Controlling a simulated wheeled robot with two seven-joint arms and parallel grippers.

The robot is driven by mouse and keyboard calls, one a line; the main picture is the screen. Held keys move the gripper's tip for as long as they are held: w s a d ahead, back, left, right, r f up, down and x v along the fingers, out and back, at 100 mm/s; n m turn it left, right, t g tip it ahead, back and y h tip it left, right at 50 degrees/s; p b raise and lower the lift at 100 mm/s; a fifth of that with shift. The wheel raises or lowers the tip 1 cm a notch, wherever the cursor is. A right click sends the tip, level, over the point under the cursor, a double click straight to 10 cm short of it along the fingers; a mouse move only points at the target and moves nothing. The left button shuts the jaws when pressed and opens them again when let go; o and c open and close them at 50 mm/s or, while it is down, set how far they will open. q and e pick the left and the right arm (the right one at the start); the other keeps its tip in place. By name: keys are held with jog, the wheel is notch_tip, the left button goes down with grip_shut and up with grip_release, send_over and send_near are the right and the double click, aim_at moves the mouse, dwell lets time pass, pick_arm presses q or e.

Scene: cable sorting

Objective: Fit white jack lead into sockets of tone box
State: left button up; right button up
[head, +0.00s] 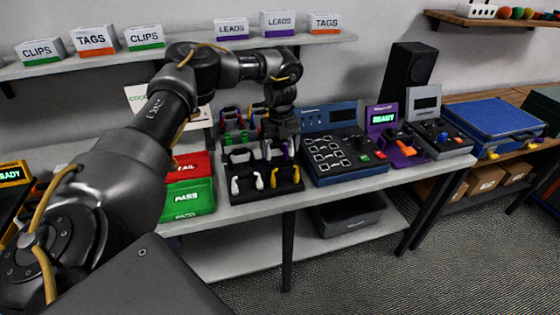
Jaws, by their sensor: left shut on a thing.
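My left arm reaches across from the left, and my left gripper (268,150) points down over the black cable rack (262,195). It is shut on a lead at the rack, but the hand hides the jaws and I cannot tell which lead. White plug ends (235,186) show at the rack's front left, with yellow ones (273,178) to their right. Which device is the tone box is unclear; a purple unit (402,152) with a lit READY display and an orange piece stands to the right. My right gripper is not in view.
A grey unit (440,135) is beyond the purple one. Green PASS (188,200) and red FAIL (190,165) bins are left of the rack. A blue case (490,115) lies far right.

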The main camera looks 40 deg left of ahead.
pick_arm(q)
jog(key=shift+r, duration=1.6)
jog(key=shift+r+p, duration=1.55)
jog(key=shift+p, duration=0.5)
jog(key=shift+f, duration=0.15)
